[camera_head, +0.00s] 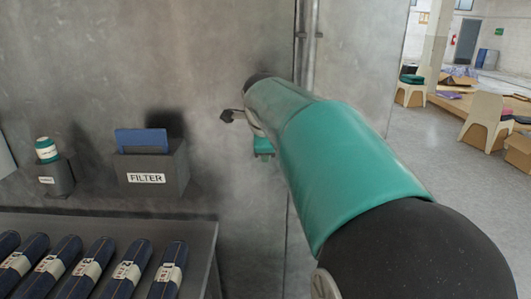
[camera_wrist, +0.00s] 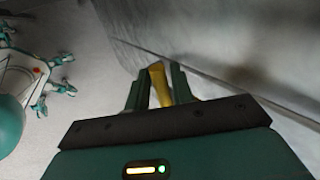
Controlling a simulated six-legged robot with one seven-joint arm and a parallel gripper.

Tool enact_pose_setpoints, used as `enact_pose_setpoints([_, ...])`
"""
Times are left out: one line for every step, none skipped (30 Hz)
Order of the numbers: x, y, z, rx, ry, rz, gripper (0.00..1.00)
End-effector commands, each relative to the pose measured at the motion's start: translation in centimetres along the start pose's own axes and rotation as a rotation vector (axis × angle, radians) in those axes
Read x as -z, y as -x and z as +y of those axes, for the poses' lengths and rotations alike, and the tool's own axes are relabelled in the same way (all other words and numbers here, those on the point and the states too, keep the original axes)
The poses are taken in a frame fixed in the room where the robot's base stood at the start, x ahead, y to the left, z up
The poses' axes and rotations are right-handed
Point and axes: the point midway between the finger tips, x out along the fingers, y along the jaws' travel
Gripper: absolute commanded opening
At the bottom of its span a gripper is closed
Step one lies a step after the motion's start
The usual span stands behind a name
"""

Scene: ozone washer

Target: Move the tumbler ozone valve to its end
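A yellow handle (camera_wrist: 159,86), seemingly the tumbler valve, shows in the wrist view in front of a grey wall. My gripper (camera_wrist: 158,84) has its two dark green fingers on either side of it. The fingers stand apart. A narrow gap shows between the left finger and the handle; the right finger is close beside it, and I cannot tell whether it touches. In the head view my teal and black arm reaches to the grey wall and hides the handle and most of the gripper.
A box labelled FILTER (camera_head: 153,172) with a blue insert and a small holder with a white and green spool (camera_head: 47,150) are on the wall at left. A tray (camera_head: 205,243) of dark rolled bundles lies below. Open floor with chairs (camera_head: 485,122) is at right.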

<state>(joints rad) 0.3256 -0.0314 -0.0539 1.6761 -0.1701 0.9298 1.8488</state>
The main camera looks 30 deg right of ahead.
Motion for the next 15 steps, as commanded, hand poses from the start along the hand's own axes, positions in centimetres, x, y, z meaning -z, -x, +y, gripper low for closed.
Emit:
enact_pose_setpoints([0.0, 1.1, -0.1, 0.005, 0.0, -0.002, 0.23])
enact_pose_setpoints([0.0, 1.7, -0.1, 0.005, 0.0, -0.001, 0.23])
enact_pose_setpoints([0.0, 2.5, -0.1, 0.006, 0.0, -0.002, 0.23])
enact_pose_setpoints([0.0, 3.2, -0.1, 0.005, 0.0, -0.001, 0.23])
enact_pose_setpoints([0.0, 3.9, -0.1, 0.005, 0.0, -0.002, 0.23])
enact_pose_setpoints([0.0, 4.8, -0.1, 0.005, 0.0, -0.001, 0.23])
enact_pose_setpoints([0.0, 5.5, -0.1, 0.005, 0.0, -0.002, 0.23])
enact_pose_setpoints([0.0, 6.2, -0.1, 0.004, 0.0, -0.001, 0.23])
enact_pose_setpoints([0.0, 7.1, 0.0, 0.005, 0.001, -0.002, 0.23])
enact_pose_setpoints([-0.1, 7.7, 0.0, 0.004, 0.001, -0.001, 0.23])
enact_pose_setpoints([-0.1, 8.3, -0.1, 0.004, 0.001, -0.001, 0.23])
enact_pose_setpoints([-0.1, 9.1, 0.0, 0.003, 0.001, -0.001, 0.23])
enact_pose_setpoints([-0.1, 9.6, 0.0, 0.003, 0.001, -0.001, 0.23])
enact_pose_setpoints([0.0, 10.1, 0.0, 0.003, 0.001, -0.001, 0.23])
enact_pose_setpoints([0.0, 10.6, 0.0, 0.002, 0.001, 0.0, 0.23])
